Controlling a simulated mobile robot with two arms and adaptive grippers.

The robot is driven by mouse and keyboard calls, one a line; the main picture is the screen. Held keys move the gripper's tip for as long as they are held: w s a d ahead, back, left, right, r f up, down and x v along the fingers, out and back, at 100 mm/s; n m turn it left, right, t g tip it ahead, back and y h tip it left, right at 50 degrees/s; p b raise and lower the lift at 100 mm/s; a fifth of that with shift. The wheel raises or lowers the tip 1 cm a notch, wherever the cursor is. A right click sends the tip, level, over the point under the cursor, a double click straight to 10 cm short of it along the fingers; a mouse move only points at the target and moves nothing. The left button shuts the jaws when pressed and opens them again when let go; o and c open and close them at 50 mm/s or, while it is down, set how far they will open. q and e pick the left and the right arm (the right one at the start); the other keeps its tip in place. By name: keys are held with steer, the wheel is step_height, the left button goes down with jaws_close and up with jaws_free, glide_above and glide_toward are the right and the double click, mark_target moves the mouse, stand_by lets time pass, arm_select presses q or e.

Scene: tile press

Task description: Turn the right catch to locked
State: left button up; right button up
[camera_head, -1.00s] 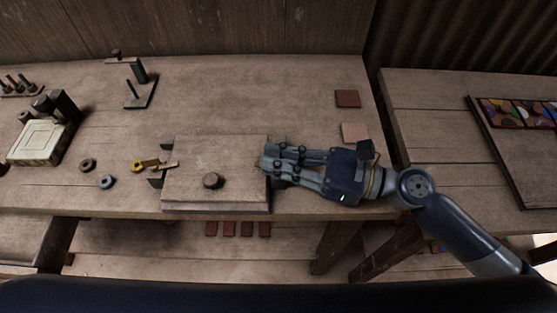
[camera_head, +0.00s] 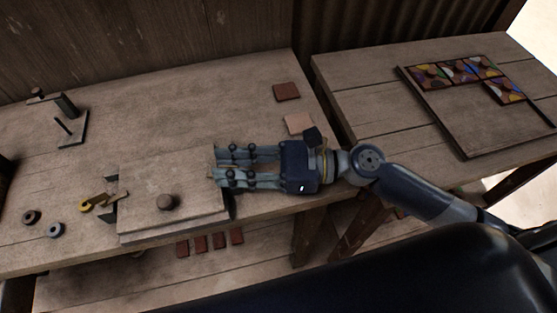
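The right catch cannot be made out; my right gripper covers the board's right side. My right gripper (camera_head: 214,165) reaches in from the right, its fingertips over the board's right edge. Its two fingers lie apart with a gap between them, and I see nothing held there. Whether they touch the catch is hidden. My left gripper is out of view.
Two loose tiles, dark red (camera_head: 286,92) and pale (camera_head: 299,123), lie behind my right gripper. A metal stand (camera_head: 70,127) is at the back left. Two rings (camera_head: 55,230) lie left of the press. Red tiles (camera_head: 201,243) are on the shelf below. A side table holds patterned tiles (camera_head: 462,70).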

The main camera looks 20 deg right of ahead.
steer(key=v, duration=1.1)
steer(key=shift+s+d, duration=0.1)
steer(key=shift+d, duration=0.15)
